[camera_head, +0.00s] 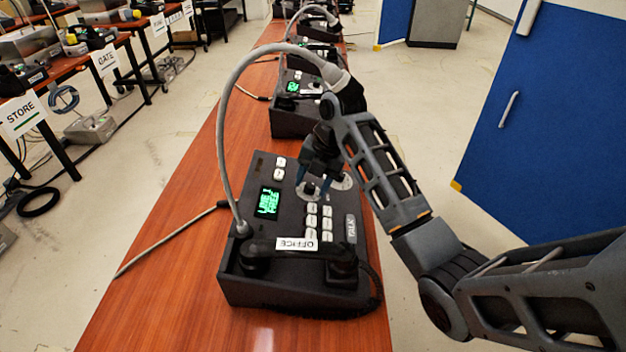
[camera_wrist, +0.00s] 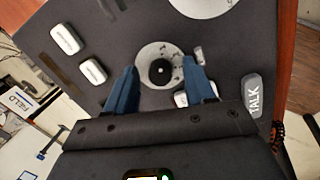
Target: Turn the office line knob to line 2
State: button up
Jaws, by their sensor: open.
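The office phone (camera_head: 262,283) is a dark console on the wooden table, with an upside-down OFFICE label (camera_head: 297,243). Its line knob (camera_head: 309,188) is a small black knob on a round silver dial; in the wrist view the knob (camera_wrist: 161,72) and dial (camera_wrist: 150,52) lie ahead of my fingers. My gripper (camera_head: 313,182) is open over the knob. In the wrist view my gripper (camera_wrist: 163,67) has one blue finger on each side of the knob, with gaps showing. Contact and the knob's pointing direction cannot be told. A green screen (camera_head: 269,201) is lit beside it.
White keys (camera_head: 312,222) and a TALK button (camera_head: 351,229) are close to the knob. A grey cable arches from the console's left side. Another phone (camera_head: 295,122) stands behind on the same table (camera_head: 180,250). A blue panel (camera_head: 535,120) stands to the right.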

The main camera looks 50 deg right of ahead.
grip_shut()
dwell(0.5)
jog(key=shift+r+m+p, duration=0.1)
jog(key=shift+m+p, duration=0.2)
jog(key=shift+p, duration=0.1)
jog(key=m+p, duration=0.3)
jog(key=shift+r+m, duration=0.1)
jog(key=shift+m, duration=0.2)
jog(key=shift+f+m+g+p, duration=0.15)
jog(key=shift+m+p, duration=0.3)
jog(key=shift+m, duration=0.4)
jog(key=shift+f+m+g+p, duration=0.15)
jog(key=shift+m+p, duration=0.3)
jog(key=shift+m, duration=0.4)
jog(key=shift+r, duration=0.1)
grip_release()
